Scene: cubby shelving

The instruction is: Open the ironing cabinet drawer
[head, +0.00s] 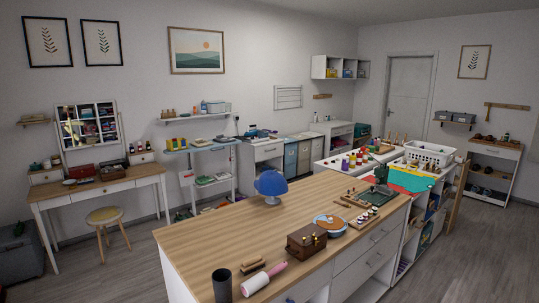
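No piece here is clearly marked as the ironing cabinet. A white cabinet (268,153) stands against the back wall with small items on its top. Its front looks closed, but it is too small to read a drawer clearly. My gripper is not in view.
The wooden island top (215,237) fills the foreground, bearing a blue dome-shaped object (271,184), a brown box (306,241) and a dark cup (222,285). A stool (104,219) stands by a desk at left. Grey floor (110,265) is open between desk and island.

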